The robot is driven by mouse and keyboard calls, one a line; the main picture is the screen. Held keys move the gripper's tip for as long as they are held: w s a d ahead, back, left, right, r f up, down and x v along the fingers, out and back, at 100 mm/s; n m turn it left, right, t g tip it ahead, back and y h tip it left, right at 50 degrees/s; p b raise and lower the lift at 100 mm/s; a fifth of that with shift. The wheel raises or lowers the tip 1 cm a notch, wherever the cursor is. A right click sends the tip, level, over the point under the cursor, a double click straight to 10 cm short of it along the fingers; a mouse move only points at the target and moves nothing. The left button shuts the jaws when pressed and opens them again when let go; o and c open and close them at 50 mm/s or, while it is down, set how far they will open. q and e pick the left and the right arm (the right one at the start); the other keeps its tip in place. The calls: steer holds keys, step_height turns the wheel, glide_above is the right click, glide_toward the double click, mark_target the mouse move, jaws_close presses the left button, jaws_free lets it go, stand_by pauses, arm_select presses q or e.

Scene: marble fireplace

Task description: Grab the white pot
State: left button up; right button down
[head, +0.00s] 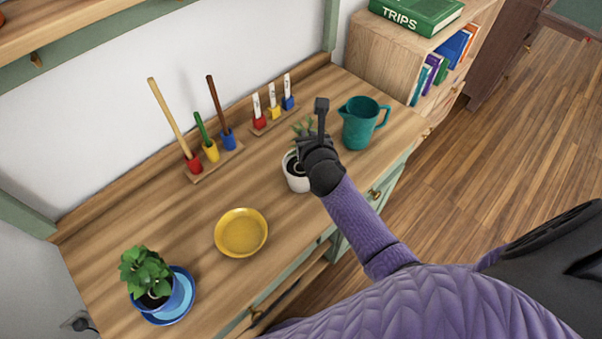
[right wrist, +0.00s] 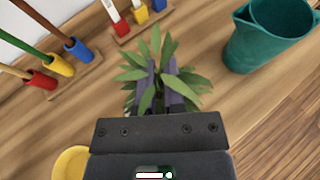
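The white pot (head: 297,183) stands upright on the wooden desk top, holding dark soil and a green plant (head: 303,127). My right gripper (head: 300,148) is at the pot's upper right side and covers part of its rim and plant. In the right wrist view, the two fingers (right wrist: 162,88) are apart with the plant's leaves (right wrist: 152,62) between and around them. The pot itself is hidden there, so I cannot tell whether the fingers touch it. My left gripper is not in view.
A teal pitcher (head: 359,127) stands close to the right of my gripper. A yellow bowl (head: 241,232) and a blue potted plant (head: 160,296) on a blue saucer are at the left. Colored holders with sticks (head: 211,152) stand behind. Bare desk lies between the bowl and pot.

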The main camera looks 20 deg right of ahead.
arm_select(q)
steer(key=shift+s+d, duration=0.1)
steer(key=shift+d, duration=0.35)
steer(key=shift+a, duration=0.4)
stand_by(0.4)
